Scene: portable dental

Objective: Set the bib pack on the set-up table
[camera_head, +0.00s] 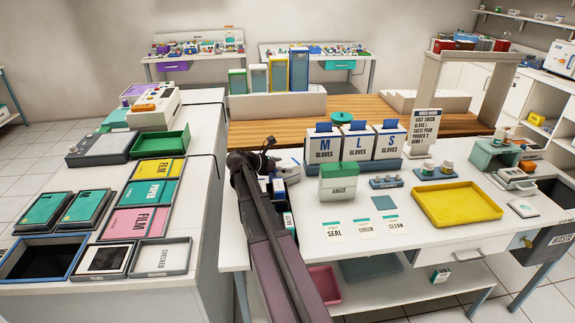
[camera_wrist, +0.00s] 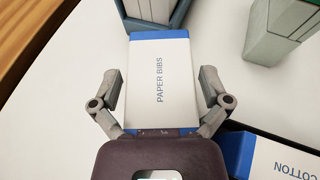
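The bib pack (camera_wrist: 160,85), a white box with blue ends and the print PAPER BIBS, lies between the two fingers of my gripper (camera_wrist: 160,88) in the wrist view. The fingers stand apart on either side of it, with a narrow gap showing at each side, so my gripper looks open around it. In the head view my gripper (camera_head: 262,150) is at the left end of the white table (camera_head: 320,270), beside the glove boxes. My arm hides much of that spot. I cannot tell which table is the set-up table.
A box marked COTTON (camera_wrist: 280,158) lies close at the lower right in the wrist view. Glove boxes (camera_head: 358,142), a green gauze box (camera_head: 339,183) and a yellow tray (camera_head: 457,203) stand on the white table. A counter with film trays (camera_head: 165,170) is at left.

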